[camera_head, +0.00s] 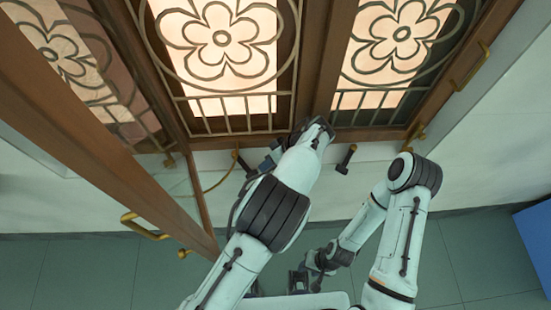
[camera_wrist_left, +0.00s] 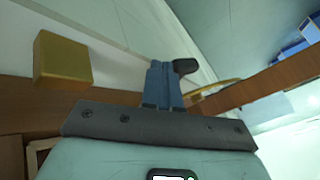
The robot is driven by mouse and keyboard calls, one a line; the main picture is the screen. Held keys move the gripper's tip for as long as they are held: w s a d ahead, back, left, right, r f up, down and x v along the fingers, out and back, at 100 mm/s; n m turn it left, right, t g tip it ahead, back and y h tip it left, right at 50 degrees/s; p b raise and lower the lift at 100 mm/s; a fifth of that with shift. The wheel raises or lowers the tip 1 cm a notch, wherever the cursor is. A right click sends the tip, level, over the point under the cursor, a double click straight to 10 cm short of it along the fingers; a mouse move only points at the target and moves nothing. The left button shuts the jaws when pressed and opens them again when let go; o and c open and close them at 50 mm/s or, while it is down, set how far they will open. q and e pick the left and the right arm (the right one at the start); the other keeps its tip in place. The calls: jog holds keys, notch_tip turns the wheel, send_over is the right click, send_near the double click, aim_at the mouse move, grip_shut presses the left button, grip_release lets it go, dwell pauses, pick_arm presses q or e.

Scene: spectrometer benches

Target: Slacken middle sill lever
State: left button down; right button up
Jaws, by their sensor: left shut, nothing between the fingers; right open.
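Two dark-handled levers show along the sill in the head view: one (camera_head: 243,164) close to my left gripper, the other (camera_head: 347,158) further right. I cannot tell for certain which one is the middle lever. My left gripper (camera_head: 268,159) is shut and empty just right of the first lever. In the left wrist view its blue fingers (camera_wrist_left: 161,82) are together, and a dark rounded knob (camera_wrist_left: 185,66) is right by the fingertips; contact is unclear. My right gripper (camera_head: 299,281) is open and low, away from the sill, partly hidden by my body.
A wooden window leaf (camera_head: 90,130) stands open at the left, with a brass handle (camera_head: 145,227). A curved brass rod (camera_head: 217,184) hangs near the left gripper. Grilled panes (camera_head: 221,38) are above the sill. A blue box (camera_head: 537,240) stands at right; the floor between is clear.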

pick_arm(q)
jog(key=shift+a+f, duration=0.25)
jog(key=shift+f, duration=0.05)
